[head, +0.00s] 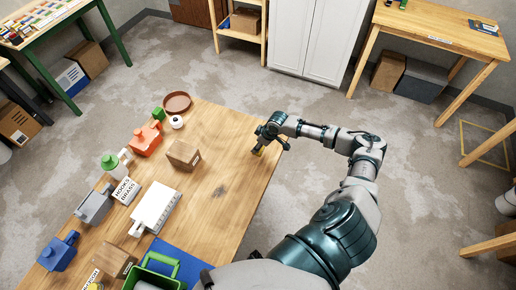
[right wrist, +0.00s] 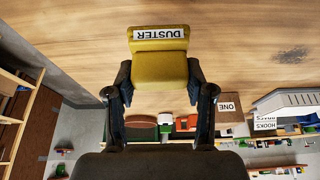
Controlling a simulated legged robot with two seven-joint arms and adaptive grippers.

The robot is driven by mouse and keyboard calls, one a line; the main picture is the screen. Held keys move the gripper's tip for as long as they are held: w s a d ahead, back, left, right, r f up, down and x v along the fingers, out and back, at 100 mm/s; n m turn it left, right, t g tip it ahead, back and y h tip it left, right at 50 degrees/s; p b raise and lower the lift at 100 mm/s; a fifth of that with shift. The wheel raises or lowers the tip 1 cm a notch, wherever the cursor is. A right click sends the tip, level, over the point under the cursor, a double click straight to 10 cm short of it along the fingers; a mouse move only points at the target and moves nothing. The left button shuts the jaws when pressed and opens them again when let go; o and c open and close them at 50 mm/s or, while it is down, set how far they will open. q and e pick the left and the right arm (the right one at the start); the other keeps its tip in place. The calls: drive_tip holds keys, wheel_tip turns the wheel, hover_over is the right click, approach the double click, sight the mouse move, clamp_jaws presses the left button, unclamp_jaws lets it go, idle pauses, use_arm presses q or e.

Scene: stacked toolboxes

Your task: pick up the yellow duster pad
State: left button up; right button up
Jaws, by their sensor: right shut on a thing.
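The yellow duster pad (right wrist: 159,66) has a white label reading DUSTER and sits between the two dark fingers of my right gripper (right wrist: 160,80) in the right wrist view. The fingers are shut on its sides. In the head view my right gripper (head: 267,141) is at the right edge of the wooden table (head: 215,130), and only a small yellow bit of the pad (head: 260,151) shows beneath it. I cannot tell whether the pad touches the tabletop. My left gripper is not in view.
A cardboard box (head: 184,154), a white toolbox (head: 156,207), an orange toolbox (head: 145,139), a brown round tray (head: 177,102) and a blue toolbox (head: 58,252) stand on the table's left part. A green bin (head: 160,265) is at the near end. The tabletop between box and gripper is clear.

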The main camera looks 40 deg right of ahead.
drive_tip(key=s+a, duration=0.3)
drive_tip(key=s, duration=0.1)
drive_tip(key=s+a, duration=0.2)
drive_tip(key=s, duration=0.3)
drive_tip(key=s+a+r, duration=0.1)
drive_tip(key=s+a, duration=0.2)
drive_tip(key=s, duration=0.1)
drive_tip(key=shift+s+a+r+b, duration=0.1)
drive_tip(key=shift+s+a+b, duration=0.05)
drive_tip(key=shift+a+b, duration=0.2)
